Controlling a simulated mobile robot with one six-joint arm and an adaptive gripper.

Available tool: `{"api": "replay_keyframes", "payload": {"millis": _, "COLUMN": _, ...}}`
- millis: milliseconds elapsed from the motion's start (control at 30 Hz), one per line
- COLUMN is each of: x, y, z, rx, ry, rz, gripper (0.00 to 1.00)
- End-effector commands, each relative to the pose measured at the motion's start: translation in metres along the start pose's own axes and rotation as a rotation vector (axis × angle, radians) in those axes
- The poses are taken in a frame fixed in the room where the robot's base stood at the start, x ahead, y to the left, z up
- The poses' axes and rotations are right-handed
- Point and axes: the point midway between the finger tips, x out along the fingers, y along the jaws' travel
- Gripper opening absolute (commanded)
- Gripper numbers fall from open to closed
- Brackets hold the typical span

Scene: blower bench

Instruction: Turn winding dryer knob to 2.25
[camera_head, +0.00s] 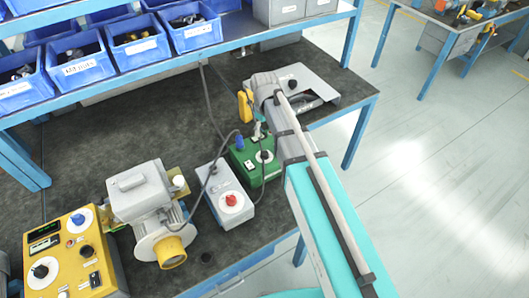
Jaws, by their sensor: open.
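Several control boxes with dials stand on the bench; I cannot read which one is the winding dryer. A grey box (212,181) has a red knob (231,200) on a white dial at its near end. A yellow box (83,266) at the lower left has a black knob (40,271) and a blue knob (78,219). My arm reaches from the lower right over the bench's right part. My gripper's fingers do not show; the arm hides that area.
A grey blower motor (140,191) with a yellow outlet stands between the yellow and grey boxes. Dark cables loop over the grey and green boxes. A shelf with blue bins (80,66) overhangs the back. The dark bench top (120,115) is clear behind the motor.

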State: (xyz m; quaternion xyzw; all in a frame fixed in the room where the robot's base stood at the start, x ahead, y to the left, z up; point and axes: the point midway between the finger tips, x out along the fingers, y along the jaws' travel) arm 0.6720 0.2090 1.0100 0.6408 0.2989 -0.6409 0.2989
Motion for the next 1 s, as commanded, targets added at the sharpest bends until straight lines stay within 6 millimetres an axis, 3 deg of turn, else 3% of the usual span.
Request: {"api": "replay_keyframes", "payload": {"millis": 1000, "x": 0.069, "y": 0.0, "z": 0.0, "rx": 0.001, "ry": 0.0, "rz": 0.0, "gripper": 0.81}}
